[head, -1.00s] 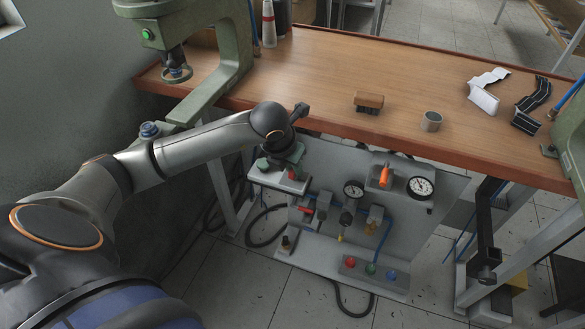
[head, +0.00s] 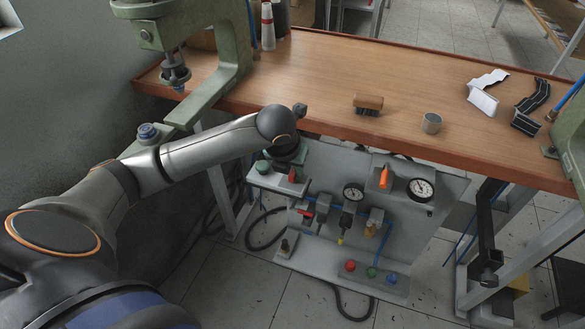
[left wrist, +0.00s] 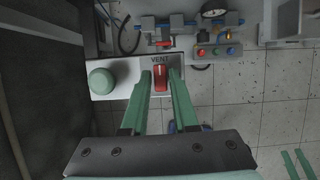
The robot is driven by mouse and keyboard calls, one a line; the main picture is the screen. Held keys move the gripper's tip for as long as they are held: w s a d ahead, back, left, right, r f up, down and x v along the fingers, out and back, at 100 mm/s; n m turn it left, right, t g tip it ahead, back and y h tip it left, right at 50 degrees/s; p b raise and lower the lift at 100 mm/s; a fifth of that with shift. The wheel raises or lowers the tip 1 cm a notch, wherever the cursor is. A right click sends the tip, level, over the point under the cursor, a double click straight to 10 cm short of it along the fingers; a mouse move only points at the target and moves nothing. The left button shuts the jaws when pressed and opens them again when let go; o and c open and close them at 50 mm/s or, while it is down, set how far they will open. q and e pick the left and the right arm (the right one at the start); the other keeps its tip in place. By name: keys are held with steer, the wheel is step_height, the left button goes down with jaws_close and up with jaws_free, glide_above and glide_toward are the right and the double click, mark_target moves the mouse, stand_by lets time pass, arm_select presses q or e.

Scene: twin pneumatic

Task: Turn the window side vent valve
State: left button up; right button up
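The vent valve is a small red handle (left wrist: 160,78) on a pale plate (left wrist: 105,75) marked VENT. It also shows in the head view as a red handle (head: 293,174) just below my wrist. In the left wrist view my left gripper (left wrist: 160,72) has its two green fingers on either side of the handle, apart from each other. A narrow gap seems to show beside the handle; contact cannot be made out. In the head view the fingers are mostly hidden behind my wrist.
A round green knob (left wrist: 102,81) sits left of the handle. A panel (head: 340,255) with gauges, fittings and coloured buttons stands below the table edge. The wooden table (head: 290,75) holds a brush (head: 368,101) and a cup (head: 431,123). A green press (head: 238,60) stands at left.

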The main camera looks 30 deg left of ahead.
arm_select(q)
steer(key=o, duration=0.3)
steer(key=v, duration=1.2)
steer(key=shift+r, duration=0.25)
steer(key=shift+s, duration=0.1)
